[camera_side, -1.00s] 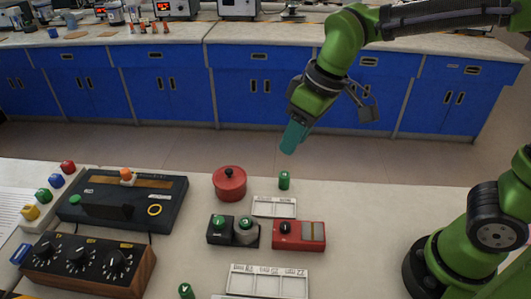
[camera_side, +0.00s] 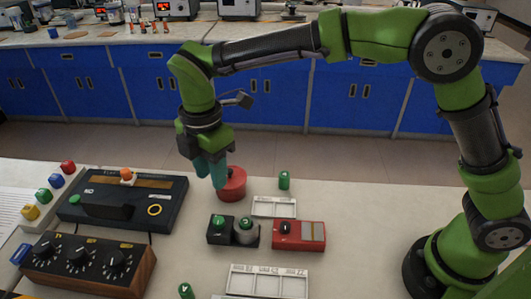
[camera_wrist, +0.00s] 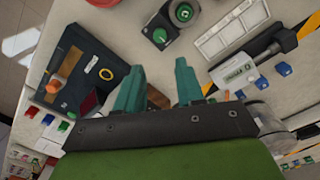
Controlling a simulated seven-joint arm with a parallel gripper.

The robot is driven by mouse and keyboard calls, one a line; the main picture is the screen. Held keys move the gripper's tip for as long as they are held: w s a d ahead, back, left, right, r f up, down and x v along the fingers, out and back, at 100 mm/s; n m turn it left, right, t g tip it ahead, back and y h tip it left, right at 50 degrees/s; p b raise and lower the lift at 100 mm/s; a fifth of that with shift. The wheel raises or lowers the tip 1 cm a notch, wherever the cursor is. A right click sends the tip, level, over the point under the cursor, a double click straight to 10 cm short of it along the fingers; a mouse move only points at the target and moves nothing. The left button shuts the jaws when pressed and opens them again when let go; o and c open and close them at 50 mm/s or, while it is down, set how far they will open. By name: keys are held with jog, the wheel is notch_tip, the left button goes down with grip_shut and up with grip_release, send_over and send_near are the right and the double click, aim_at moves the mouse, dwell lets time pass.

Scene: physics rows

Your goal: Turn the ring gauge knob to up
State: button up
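A wooden-sided black box (camera_side: 88,266) stands at the front left in the side view. It carries three black dials with white marks: left (camera_side: 42,248), middle (camera_side: 77,256) and right (camera_side: 115,264). Their labels are too small to read, so I cannot tell which is the ring gauge knob. Behind it lies a dark panel (camera_side: 170,190) with a yellow ring (camera_side: 154,210), also visible in the wrist view (camera_wrist: 107,73). My gripper (camera_side: 219,184) hangs near the red pot, pointing down. In the wrist view its teal fingers (camera_wrist: 161,66) are apart with nothing between them.
The red pot (camera_side: 235,187) is partly hidden by my fingers. Colored buttons (camera_side: 43,196) line the left.

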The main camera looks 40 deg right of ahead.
aim_at(219, 219)
notch_tip(219, 219, down, 13)
jog(key=shift+f, duration=0.2)
jog(key=shift+c, duration=0.3)
grip_shut()
